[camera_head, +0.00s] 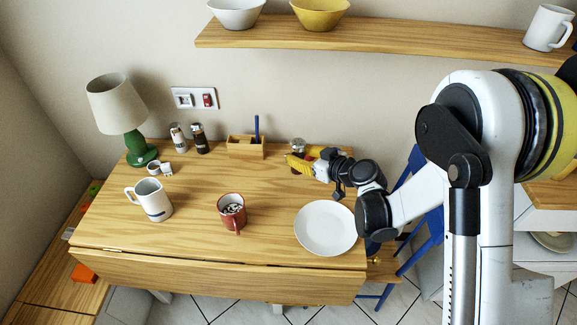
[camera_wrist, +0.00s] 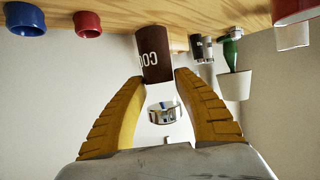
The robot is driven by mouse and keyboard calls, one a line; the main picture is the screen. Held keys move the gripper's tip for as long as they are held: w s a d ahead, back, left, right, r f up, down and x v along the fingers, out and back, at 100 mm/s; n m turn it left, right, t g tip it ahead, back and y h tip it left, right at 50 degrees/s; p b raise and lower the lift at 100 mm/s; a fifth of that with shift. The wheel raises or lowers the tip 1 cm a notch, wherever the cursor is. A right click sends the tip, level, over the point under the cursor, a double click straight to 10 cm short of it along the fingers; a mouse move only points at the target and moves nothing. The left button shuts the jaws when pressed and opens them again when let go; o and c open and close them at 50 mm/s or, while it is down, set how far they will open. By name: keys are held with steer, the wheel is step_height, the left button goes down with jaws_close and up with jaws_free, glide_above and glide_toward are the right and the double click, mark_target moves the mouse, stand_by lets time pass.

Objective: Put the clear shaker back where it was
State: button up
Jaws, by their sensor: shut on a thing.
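The clear shaker (camera_wrist: 157,55) is between my gripper's two yellow fingers (camera_wrist: 170,85) in the wrist view, which is upside down. It has a dark brown lower part with partly visible white lettering, a see-through upper part and a metal lid. In the head view its lid (camera_head: 298,145) shows behind the fingers at the table's back right. My gripper (camera_head: 298,162) is shut on it and hides most of its body. It looks upright. I cannot tell whether its base touches the table.
Blue (camera_wrist: 25,19) and red (camera_wrist: 88,24) cups show in the wrist view.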

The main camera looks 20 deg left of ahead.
steer(key=shift+w+a+f+b, duration=0.7)
steer(key=shift+w+a+f, duration=0.1)
steer(key=shift+f, duration=0.55)
steer(key=shift+w+a+f+b, duration=0.65)
steer(key=shift+w+a+f, duration=0.2)
steer(key=shift+f, duration=0.55)
steer(key=shift+w+a+f+b, duration=0.7)
steer(key=shift+w+a+f, duration=0.1)
steer(key=shift+f, duration=0.55)
steer(key=shift+f, duration=0.2)
steer(key=o, duration=1.2)
steer(key=shift+c, duration=0.2)
steer(key=shift+r, duration=0.1)
steer(key=shift+s+d+r, duration=0.1)
steer(key=shift+r, duration=0.1)
steer(key=p+v, duration=0.3)
steer(key=v, duration=0.8)
steer(key=shift+s+d, duration=0.2)
steer(key=shift+d, duration=0.1)
